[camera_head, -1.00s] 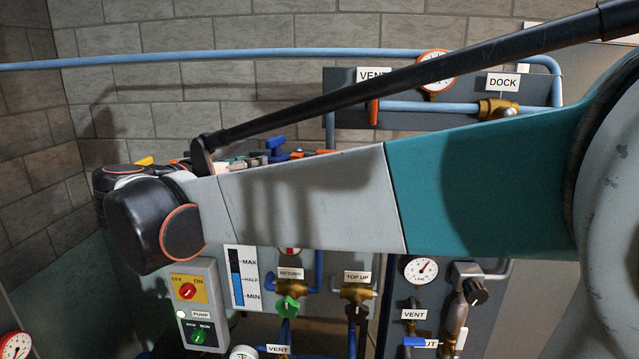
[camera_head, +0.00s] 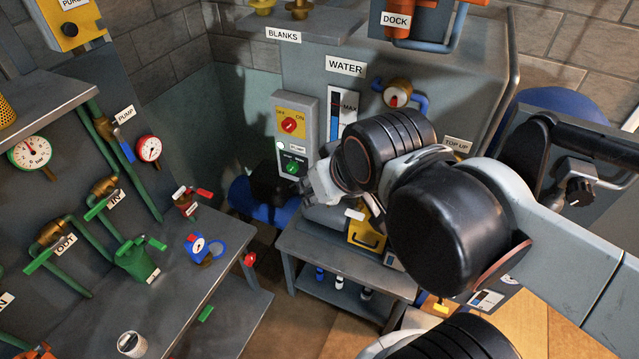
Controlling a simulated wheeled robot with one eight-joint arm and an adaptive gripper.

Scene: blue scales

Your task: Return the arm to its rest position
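My arm comes in from the right edge and folds at black joints in the right half of the picture. One pale grey link leads to a large black joint, and a ribbed black joint lies beyond it. My gripper (camera_head: 322,186) appears as a small pale grey part at the end of the wrist, in front of the pump control box (camera_head: 296,133). It is small and partly hidden by the wrist. I cannot make out its fingers or anything held in them.
A grey bench (camera_head: 215,285) on the left carries a blue dial device (camera_head: 197,246) and a green container (camera_head: 139,262). A low grey table (camera_head: 318,252) stands below my wrist, with a yellow case (camera_head: 366,236) on it. Pipes and gauges line the left wall. Some floor is clear between.

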